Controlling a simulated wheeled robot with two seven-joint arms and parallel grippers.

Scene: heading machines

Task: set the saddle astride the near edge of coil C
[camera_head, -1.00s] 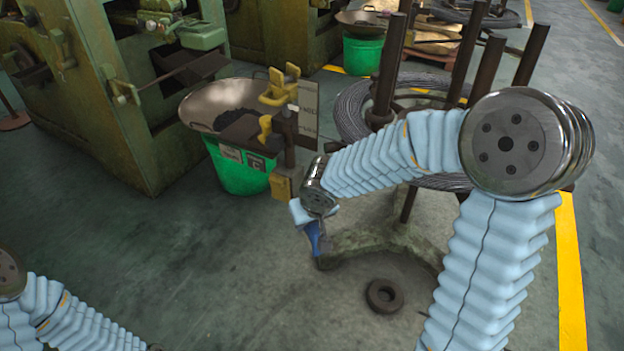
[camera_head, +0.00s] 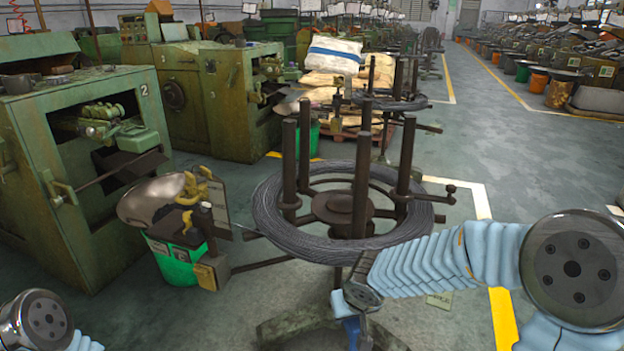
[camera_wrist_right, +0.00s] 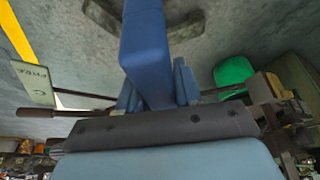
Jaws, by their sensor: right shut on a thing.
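The coil (camera_head: 275,229) of grey wire lies as a flat ring on a dark stand with upright posts, in the middle of the head view. A tag marked C (camera_wrist_right: 35,83) shows at the left of the right wrist view. My right gripper (camera_wrist_right: 155,98) is shut on a blue piece, which I take for the saddle (camera_wrist_right: 147,45). The saddle also shows in the head view (camera_head: 351,333), below the coil's near edge in the picture and apart from it. Its lower end is cut off there. My left gripper is out of view; only part of my left arm shows.
A green bin (camera_head: 172,262) with a metal pan (camera_head: 146,202) stands left of the coil. A post with yellow clamps (camera_head: 203,232) is between them. Green machines (camera_head: 65,150) fill the left. Open floor (camera_head: 500,140) lies to the right.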

